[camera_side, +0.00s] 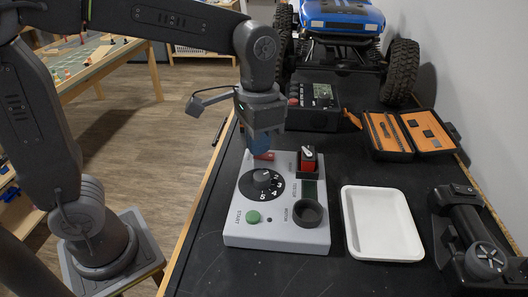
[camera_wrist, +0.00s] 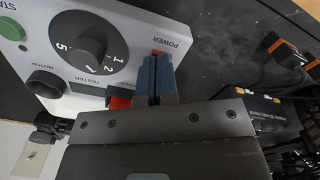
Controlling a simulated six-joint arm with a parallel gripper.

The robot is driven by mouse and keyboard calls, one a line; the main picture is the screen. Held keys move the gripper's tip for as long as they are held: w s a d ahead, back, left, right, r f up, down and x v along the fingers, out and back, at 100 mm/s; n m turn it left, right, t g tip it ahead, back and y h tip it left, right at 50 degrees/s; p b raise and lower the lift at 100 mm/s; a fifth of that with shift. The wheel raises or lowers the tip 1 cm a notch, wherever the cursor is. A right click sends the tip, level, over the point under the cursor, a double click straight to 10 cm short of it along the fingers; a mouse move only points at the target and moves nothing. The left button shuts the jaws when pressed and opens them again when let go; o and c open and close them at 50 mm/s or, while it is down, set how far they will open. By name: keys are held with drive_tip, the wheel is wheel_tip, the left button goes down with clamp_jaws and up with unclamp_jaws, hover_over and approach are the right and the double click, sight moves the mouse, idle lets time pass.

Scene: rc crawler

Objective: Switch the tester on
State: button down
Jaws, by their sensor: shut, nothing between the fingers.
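The tester (camera_side: 285,232) is a light grey box on the black bench, with a black numbered dial (camera_side: 262,184), a green START button (camera_side: 253,217) and a black round MOTOR socket (camera_side: 309,213). Its red power switch (camera_side: 265,156) is at the far left corner, partly hidden by my gripper (camera_side: 261,143). In the wrist view, my blue fingers (camera_wrist: 156,74) are together and empty, beside the POWER label. A bit of red shows past their tips. I cannot tell whether they touch the switch or which way it is set.
A red-and-black part (camera_side: 308,158) stands upright at the tester's back right. A white tray (camera_side: 381,223) is to the right. Behind are a black box (camera_side: 317,110), an open orange-lined case (camera_side: 410,134) and a blue crawler (camera_side: 341,18). A black device (camera_side: 470,233) stands far right.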

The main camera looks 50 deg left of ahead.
drive_tip(key=shift+f, duration=0.35)
drive_tip(key=shift+r, duration=3.55)
drive_tip(key=shift+s+a, duration=0.3)
drive_tip(key=s+a+f+n+t, duration=0.3)
drive_tip(key=s+a+f+t, duration=0.2)
drive_tip(key=s, duration=0.5)
drive_tip(key=shift+a+f+t, duration=0.3)
drive_tip(key=shift+a+f, duration=0.25)
drive_tip(key=shift+a, duration=0.25)
